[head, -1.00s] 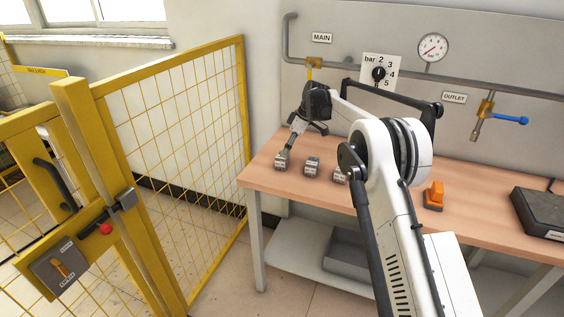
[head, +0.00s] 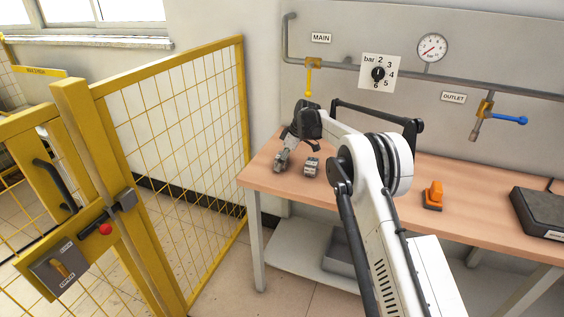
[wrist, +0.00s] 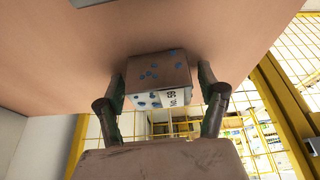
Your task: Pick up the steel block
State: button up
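A small steel block (wrist: 160,72) with blue dots and a white label on one side sits on the wooden bench between my fingers in the wrist view. My gripper (wrist: 161,88) is open around it, with one finger on each side and only narrow gaps visible. In the head view my gripper (head: 279,166) points down at the bench's left end and largely hides this block. A second similar block (head: 311,167) stands just to its right, apart from the gripper. My arm hides the place where a third block showed earlier.
The wooden bench (head: 470,215) runs to the right, with an orange item (head: 433,195) and a dark slab (head: 541,210) on it. Pipes and a gauge (head: 432,47) are on the wall behind. A yellow mesh fence (head: 175,150) stands left.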

grip_shut()
jog(key=shift+r, duration=0.15)
